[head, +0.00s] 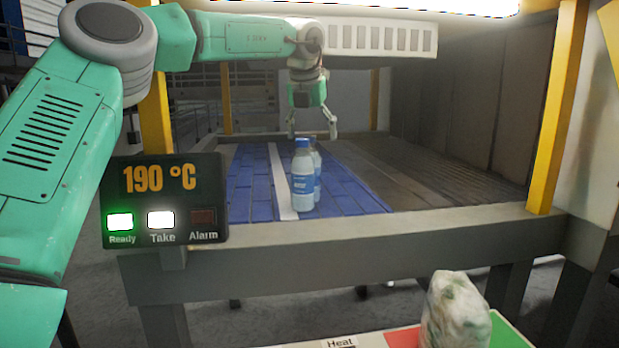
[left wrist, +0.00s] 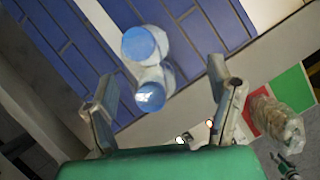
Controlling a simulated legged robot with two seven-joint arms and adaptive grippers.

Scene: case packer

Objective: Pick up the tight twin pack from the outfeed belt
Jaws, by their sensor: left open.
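The twin pack (head: 303,178) is two clear bottles with blue caps and blue-white labels. It stands upright on the blue outfeed belt (head: 245,185), close to the white stripe. One bottle partly hides the other in the head view. My left gripper (head: 313,128) is open above and behind the pack, fingers pointing down. In the left wrist view the pack (left wrist: 152,72) shows from above, between the two spread fingers of the gripper (left wrist: 163,75), with no visible contact. Whether the wrap is tight cannot be told. My right gripper is not in view.
A panel (head: 165,200) reads 190 °C, with Ready and Take lit and Alarm dark. A grey frame edge (head: 350,240) borders the belt. A crumpled wrapped bundle (head: 456,312) stands in front on a red, white and green surface marked Heat. Yellow posts (head: 560,110) flank the opening.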

